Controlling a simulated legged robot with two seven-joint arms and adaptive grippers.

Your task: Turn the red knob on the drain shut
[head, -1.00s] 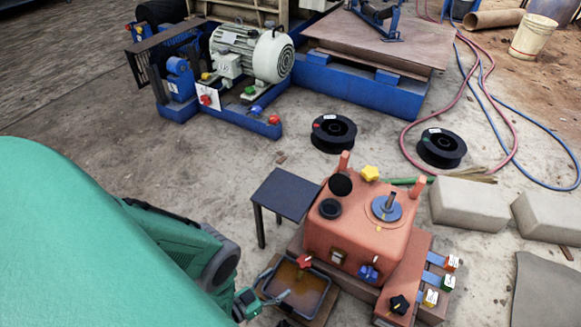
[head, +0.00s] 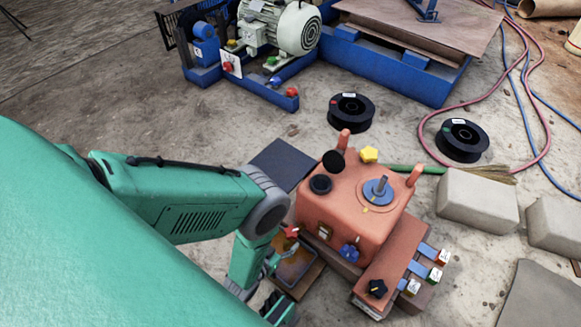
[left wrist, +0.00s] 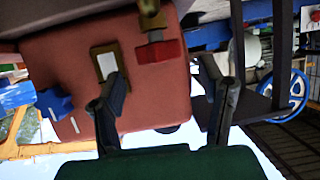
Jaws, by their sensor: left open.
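The red knob (head: 290,231) is on the near left side of the orange tank (head: 340,228), above a shallow drip tray (head: 296,268). In the left wrist view the red knob (left wrist: 160,50) sits on a brass fitting (left wrist: 151,14) against the orange wall. My right gripper is not in view.
A dark stand (head: 279,164) is behind my forearm. Concrete blocks (head: 477,201) and black reels (head: 351,112) lie beyond.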

